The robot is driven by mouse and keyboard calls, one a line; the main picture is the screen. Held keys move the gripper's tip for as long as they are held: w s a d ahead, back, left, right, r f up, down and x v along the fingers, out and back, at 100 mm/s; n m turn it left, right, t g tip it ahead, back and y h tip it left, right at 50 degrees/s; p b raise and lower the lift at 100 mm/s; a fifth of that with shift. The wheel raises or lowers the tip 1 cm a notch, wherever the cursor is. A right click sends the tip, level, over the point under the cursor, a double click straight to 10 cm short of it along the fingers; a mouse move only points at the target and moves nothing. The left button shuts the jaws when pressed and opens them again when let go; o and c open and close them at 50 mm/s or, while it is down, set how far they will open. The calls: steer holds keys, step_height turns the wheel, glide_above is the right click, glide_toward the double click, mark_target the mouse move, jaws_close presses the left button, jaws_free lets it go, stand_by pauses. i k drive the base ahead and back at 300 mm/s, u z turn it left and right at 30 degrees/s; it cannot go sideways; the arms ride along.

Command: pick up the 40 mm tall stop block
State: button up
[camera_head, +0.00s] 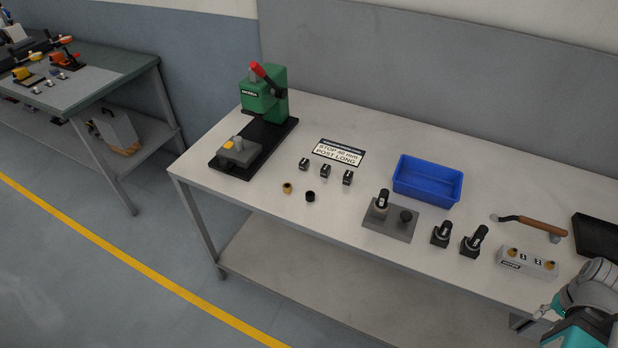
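Three small dark blocks with pale marked faces stand in a row on the workbench: a left block (304,163), a middle block (325,171) and a right block (348,177). The right one looks slightly tallest, but their marks are too small to read, so I cannot tell for sure which is 40 mm. A sign (338,152) behind them carries a "STOP" line, apparently 40 mm, and "POST LONG". My arm shows at the lower right corner, far from the blocks. A small pale part at its left (544,312) may belong to my gripper; its fingers cannot be made out.
A green press (264,95) with a red-tipped lever stands left. A brass piece (287,188) and black piece (310,196) lie before the blocks. A blue bin (428,183), grey fixture plate (391,225), black holders, wooden-handled tool (541,227) and grey rack (526,263) stand right.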

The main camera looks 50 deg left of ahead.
mark_target(348, 176)
steer(key=k, duration=1.5)
steer(key=u, duration=1.15)
steer(key=i, duration=1)
steer(key=u, duration=0.05)
